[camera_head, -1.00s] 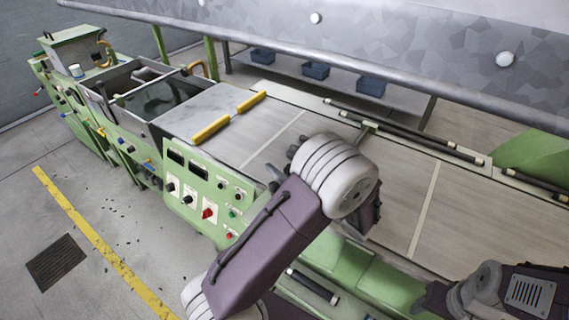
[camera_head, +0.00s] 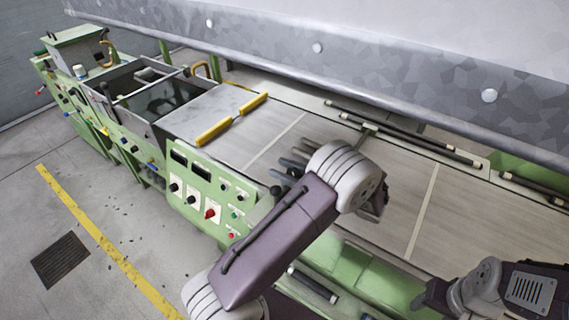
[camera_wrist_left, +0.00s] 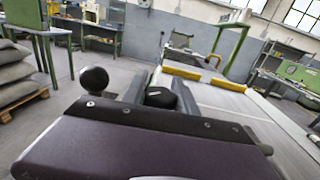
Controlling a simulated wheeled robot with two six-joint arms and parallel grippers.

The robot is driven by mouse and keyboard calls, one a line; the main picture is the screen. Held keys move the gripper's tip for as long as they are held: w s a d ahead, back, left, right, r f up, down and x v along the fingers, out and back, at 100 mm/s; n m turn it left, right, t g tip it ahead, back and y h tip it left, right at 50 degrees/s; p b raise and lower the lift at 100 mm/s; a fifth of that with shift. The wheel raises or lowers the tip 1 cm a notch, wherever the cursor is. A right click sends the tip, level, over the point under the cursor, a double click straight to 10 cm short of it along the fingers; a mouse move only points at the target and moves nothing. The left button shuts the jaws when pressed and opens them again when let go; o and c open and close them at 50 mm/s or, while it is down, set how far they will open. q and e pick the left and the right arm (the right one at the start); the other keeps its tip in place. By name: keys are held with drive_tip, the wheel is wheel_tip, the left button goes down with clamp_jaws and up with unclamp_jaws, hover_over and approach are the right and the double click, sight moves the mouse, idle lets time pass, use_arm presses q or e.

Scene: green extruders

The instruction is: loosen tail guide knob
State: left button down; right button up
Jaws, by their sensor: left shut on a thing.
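My left gripper (camera_head: 292,166) reaches in from the lower front to the near edge of the machine bed, just right of the control panel. In the left wrist view its two grey fingers (camera_wrist_left: 160,92) are closed around a black knob (camera_wrist_left: 160,98), which is partly hidden by the gripper body. A round black ball knob (camera_wrist_left: 95,79) stands outside the fingers, on their left. A black ball (camera_head: 276,190) also shows beside the fingers in the head view. I cannot tell which knob is the tail guide knob.
The green control panel (camera_head: 205,195) with several dials stands left of my left gripper. Yellow bars (camera_head: 213,132) lie across the bed. Black rollers (camera_head: 430,148) line its far side. A grey patterned beam (camera_head: 400,65) runs overhead. The grey floor is open at left.

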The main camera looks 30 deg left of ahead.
use_arm(q)
drive_tip(key=shift+s+d+n+g+h+p, duration=0.15)
drive_tip(key=shift+n+g+p, duration=0.1)
drive_tip(key=shift+n+g, duration=0.55)
drive_tip(key=shift+s+a+n+g+h+p, duration=0.15)
drive_tip(key=shift+n+g, duration=0.3)
drive_tip(key=shift+g, duration=0.7)
drive_tip(key=shift+s+d+n+g+h+p, duration=0.1)
drive_tip(key=shift+n+g+h+p, duration=0.15)
drive_tip(key=shift+n+g, duration=0.55)
drive_tip(key=shift+g, duration=0.35)
drive_tip(key=c, duration=1)
unclamp_jaws()
drive_tip(key=shift+d, duration=0.1)
drive_tip(key=shift+o, duration=0.2)
